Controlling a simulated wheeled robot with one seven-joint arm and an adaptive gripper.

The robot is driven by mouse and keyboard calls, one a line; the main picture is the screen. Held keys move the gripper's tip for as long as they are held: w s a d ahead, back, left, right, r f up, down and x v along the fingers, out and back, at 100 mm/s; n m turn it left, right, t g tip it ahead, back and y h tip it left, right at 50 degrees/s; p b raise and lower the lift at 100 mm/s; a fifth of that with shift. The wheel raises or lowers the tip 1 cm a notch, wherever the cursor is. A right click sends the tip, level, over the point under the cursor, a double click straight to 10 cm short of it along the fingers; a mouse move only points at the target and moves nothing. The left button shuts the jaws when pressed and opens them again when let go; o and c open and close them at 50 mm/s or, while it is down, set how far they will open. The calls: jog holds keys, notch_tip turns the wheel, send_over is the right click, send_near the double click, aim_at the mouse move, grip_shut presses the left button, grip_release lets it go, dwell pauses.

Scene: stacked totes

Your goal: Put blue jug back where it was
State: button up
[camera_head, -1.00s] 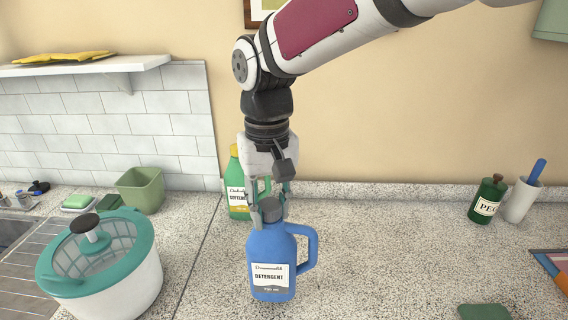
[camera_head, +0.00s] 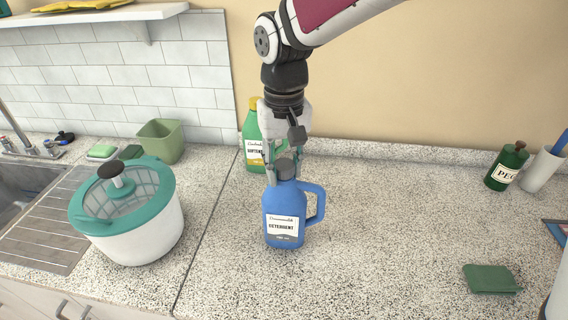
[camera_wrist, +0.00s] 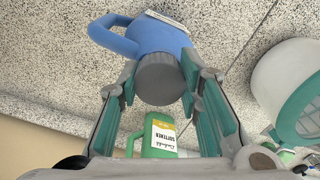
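The blue jug (camera_head: 284,208), with a grey cap and a detergent label, is upright over the middle of the counter, handle to the right. I cannot tell whether its base touches the counter. My gripper (camera_head: 284,172) comes from above with a finger on each side of the cap and appears shut on it. In the wrist view the grey cap (camera_wrist: 160,78) sits between my fingertips (camera_wrist: 160,82), the blue body beyond it. A green softener bottle (camera_head: 252,142) with a yellow cap stands just behind the jug, partly hidden by my gripper.
A white and teal salad spinner (camera_head: 150,232) stands left of the jug. A green bin (camera_head: 161,141) is by the tiled wall. A dark green bottle (camera_head: 505,168) and a white holder (camera_head: 541,170) are at right. A green cloth (camera_head: 490,279) lies front right.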

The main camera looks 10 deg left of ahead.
jog(key=shift+o, duration=1.3)
notch_tip(320, 180, up, 12)
jog(key=b, duration=0.1)
jog(key=shift+r, duration=0.2)
jog(key=s+d+r+m+t, duration=0.1)
jog(key=s+d, duration=0.2)
jog(key=d, duration=0.4)
jog(key=s+d+m+t, duration=0.1)
jog(key=s+d+t, duration=0.15)
jog(key=d, duration=0.45)
jog(key=s+d+f+m+t, duration=0.1)
jog(key=s+d+f, duration=0.4)
jog(key=s+d, duration=0.6)
jog(key=shift+s+m+t, duration=0.35)
jog(key=shift+s+m, duration=0.05)
jog(key=shift+m, duration=0.4)
